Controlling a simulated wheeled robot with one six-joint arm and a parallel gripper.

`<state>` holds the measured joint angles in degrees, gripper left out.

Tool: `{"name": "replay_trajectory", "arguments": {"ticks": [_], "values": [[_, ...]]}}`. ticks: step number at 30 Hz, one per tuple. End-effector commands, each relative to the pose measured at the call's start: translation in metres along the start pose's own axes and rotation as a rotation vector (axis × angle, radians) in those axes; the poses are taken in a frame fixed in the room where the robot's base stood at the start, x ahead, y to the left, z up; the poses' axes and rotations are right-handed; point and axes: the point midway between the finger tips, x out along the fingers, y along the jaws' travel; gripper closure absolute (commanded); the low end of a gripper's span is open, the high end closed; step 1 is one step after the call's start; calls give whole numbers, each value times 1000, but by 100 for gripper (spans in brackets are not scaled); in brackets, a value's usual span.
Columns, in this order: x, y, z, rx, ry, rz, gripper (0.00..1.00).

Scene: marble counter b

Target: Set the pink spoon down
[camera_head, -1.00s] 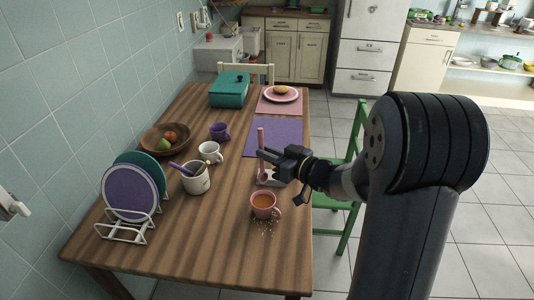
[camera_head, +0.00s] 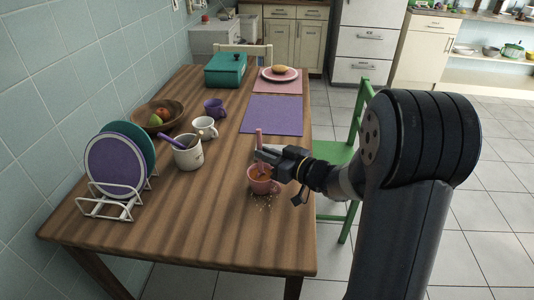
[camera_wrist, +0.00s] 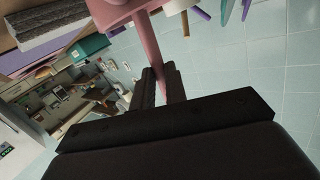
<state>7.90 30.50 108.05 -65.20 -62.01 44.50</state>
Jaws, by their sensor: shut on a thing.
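The pink spoon (camera_head: 259,137) stands roughly upright in my gripper (camera_head: 263,154), which is shut on its handle. The handle rises above the fingers in the head view. The spoon's lower part reaches down towards the pink mug (camera_head: 262,187) of brown drink; whether it touches the mug or the drink I cannot tell. In the wrist view the pink spoon (camera_wrist: 171,60) runs up from between my fingers. A pale object is mostly hidden behind my gripper.
Crumbs lie on the wooden table beside the pink mug. A utensil crock (camera_head: 188,154), a white mug (camera_head: 205,127), a purple mug (camera_head: 214,108) and a plate rack (camera_head: 112,208) stand to the left. A purple placemat (camera_head: 272,115) lies bare behind. The front table area is clear.

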Motion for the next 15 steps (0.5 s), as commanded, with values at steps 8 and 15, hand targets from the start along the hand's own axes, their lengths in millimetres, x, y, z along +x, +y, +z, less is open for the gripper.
{"name": "replay_trajectory", "arguments": {"ticks": [8, 15], "values": [[1, 2, 12, 0, 1, 0, 100], [1, 2, 12, 0, 0, 0, 82]]}}
